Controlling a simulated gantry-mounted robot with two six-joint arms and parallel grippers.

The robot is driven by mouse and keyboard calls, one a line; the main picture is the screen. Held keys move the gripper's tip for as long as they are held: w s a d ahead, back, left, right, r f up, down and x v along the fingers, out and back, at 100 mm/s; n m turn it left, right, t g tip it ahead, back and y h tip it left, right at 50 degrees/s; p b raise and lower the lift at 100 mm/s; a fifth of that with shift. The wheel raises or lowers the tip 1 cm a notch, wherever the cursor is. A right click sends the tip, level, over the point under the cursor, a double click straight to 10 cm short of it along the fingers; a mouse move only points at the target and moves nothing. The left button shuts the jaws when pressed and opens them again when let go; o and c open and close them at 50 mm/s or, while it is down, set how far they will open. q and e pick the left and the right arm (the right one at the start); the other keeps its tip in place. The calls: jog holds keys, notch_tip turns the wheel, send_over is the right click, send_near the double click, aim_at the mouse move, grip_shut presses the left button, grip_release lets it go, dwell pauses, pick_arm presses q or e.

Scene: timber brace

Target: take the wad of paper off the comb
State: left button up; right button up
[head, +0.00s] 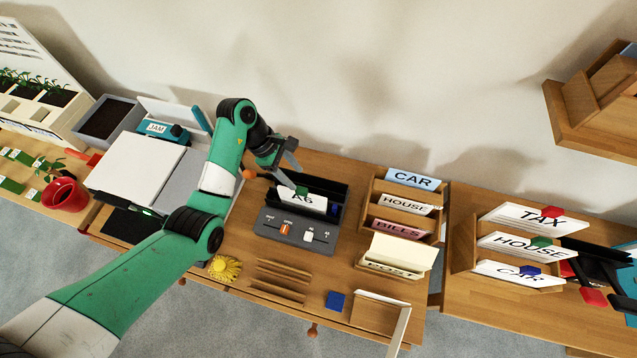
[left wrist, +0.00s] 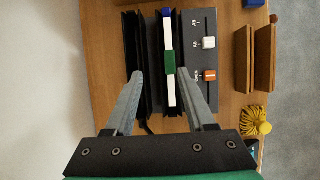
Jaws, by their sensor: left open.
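The wad of paper (head: 303,198) is white, marked A6, and stands upright in a black slotted holder, seemingly the comb (head: 341,190), on a dark grey machine. In the left wrist view the wad (left wrist: 168,35) shows as a thin white edge with a green piece (left wrist: 169,62) on it and a blue piece (left wrist: 167,13) at its far end. My left gripper (head: 294,174) is above the holder. Its jaws (left wrist: 161,74) are open, with a finger on each side of the wad's line and a gap to both sides.
The machine's panel (head: 270,226) has orange and white sliders. To its right stands a wooden rack with CAR, HOUSE and BILLS cards (head: 413,180). A yellow brush-like thing (head: 224,268), wooden slats (head: 281,281) and a blue block (head: 335,300) lie in front. A white-topped machine (head: 135,167) is left.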

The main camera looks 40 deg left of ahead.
aim_at(306, 199)
pick_arm(q)
jog(key=shift+s+a+f+g, duration=0.2)
jog(key=shift+s+f+g, duration=0.1)
jog(key=shift+s, duration=0.2)
jog(key=shift+f, duration=0.15)
jog(key=b+x, duration=0.1)
jog(key=x, duration=0.5)
jog(key=shift+b, duration=0.35)
jog(key=x, duration=0.2)
jog(key=b+x, duration=0.1)
jog(key=x, duration=0.2)
jog(key=shift+s+d+f, duration=0.1)
jog(key=shift+s+d, duration=0.1)
jog(key=shift+d, duration=0.1)
grip_shut()
